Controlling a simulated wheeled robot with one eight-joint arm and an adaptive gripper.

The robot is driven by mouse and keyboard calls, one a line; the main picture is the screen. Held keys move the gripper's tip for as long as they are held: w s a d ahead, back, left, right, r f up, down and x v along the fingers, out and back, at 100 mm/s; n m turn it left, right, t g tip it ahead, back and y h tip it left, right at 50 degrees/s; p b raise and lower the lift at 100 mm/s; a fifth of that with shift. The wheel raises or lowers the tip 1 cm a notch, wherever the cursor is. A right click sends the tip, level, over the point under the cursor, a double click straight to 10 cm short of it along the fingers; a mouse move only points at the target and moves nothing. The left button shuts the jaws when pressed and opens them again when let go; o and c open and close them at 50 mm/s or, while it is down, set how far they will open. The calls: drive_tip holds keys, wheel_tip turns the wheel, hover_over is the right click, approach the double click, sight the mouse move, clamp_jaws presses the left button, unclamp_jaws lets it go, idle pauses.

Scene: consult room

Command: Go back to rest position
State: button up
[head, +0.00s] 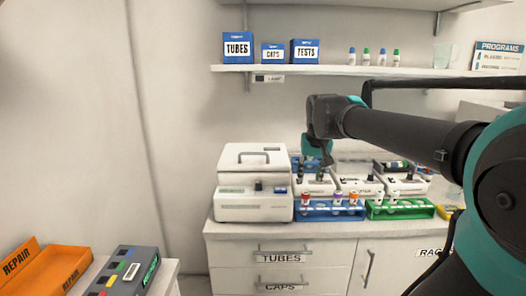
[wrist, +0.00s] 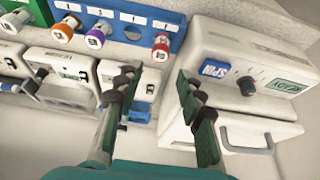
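My arm reaches in from the right of the head view. My gripper (head: 316,165) hangs over the counter, in front of the wall and just right of the white centrifuge-like box. In the wrist view my gripper (wrist: 158,76) shows two dark green fingers spread apart, with nothing held between them. Between and beyond them lie parts of a white device and the counter. In the head view the fingertips are small and overlap the equipment behind, so their exact height over it is hard to tell.
The lidded white box (head: 254,206) marked SPIN (wrist: 214,68) stands beside a blue rack (head: 322,215) with capped tubes. A green rack (head: 396,213) stands to its right. White devices (head: 352,178) sit behind. A shelf (head: 350,71) runs above. Orange trays (head: 66,262) are lower left.

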drive_tip(key=s+d+f, duration=0.2)
drive_tip(key=s+f, duration=0.6)
drive_tip(key=f, duration=0.5)
drive_tip(key=s+d+f, duration=0.2)
drive_tip(key=s+f, duration=0.7)
drive_tip(key=f, duration=0.4)
drive_tip(key=shift+f, duration=0.3)
